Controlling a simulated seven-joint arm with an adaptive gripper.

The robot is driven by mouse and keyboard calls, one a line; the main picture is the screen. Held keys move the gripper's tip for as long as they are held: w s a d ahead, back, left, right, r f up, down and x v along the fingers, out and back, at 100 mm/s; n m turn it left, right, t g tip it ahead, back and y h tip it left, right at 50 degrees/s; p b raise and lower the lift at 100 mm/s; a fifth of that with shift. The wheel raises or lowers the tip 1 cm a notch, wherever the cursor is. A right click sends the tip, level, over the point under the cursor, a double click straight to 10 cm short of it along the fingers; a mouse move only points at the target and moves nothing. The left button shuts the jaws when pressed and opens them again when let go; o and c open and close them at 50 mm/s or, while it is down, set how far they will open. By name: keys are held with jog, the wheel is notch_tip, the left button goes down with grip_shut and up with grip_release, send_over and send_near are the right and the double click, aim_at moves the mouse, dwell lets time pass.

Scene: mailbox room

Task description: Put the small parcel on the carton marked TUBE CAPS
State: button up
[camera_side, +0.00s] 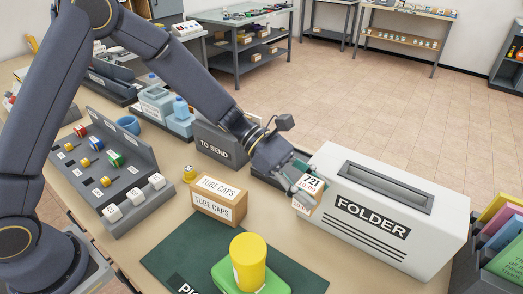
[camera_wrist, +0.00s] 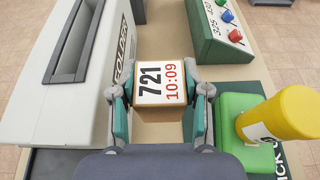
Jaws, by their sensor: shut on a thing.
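The small parcel is a little box with a white label reading 721 and 10:09 (camera_side: 312,185); it also shows in the wrist view (camera_wrist: 162,82). My gripper (camera_side: 300,186) is shut on it, with one finger on each side of the parcel in the wrist view (camera_wrist: 161,104). The parcel is beside the left end of the white FOLDER machine; whether it touches the table is unclear. The brown carton marked TUBE CAPS (camera_side: 212,208) stands on the table, left of my gripper in the side view. Its top looks clear. I do not see it in the wrist view.
The white FOLDER machine (camera_side: 390,215) stands close to my gripper. In front are a dark green mat (camera_side: 185,255) and a green block with a yellow cylinder (camera_side: 248,262). A grey TO SEND box (camera_side: 213,145) stands behind the carton. A small yellow item (camera_side: 189,173) is near the carton.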

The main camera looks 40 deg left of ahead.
jog(key=s+a+r, duration=0.2)
jog(key=s+a, duration=0.1)
jog(key=a, duration=0.4)
jog(key=s+a+r, duration=0.2)
jog(key=a+r, duration=0.1)
jog(key=a, duration=0.5)
jog(key=s+a+r, duration=0.3)
jog(key=s+a, duration=0.6)
jog(key=s, duration=0.3)
send_over(218, 189)
jog(key=shift+f, duration=6.5)
jog(key=shift+f, duration=0.15)
jog(key=shift+f, duration=0.4)
jog(key=o, duration=1.2)
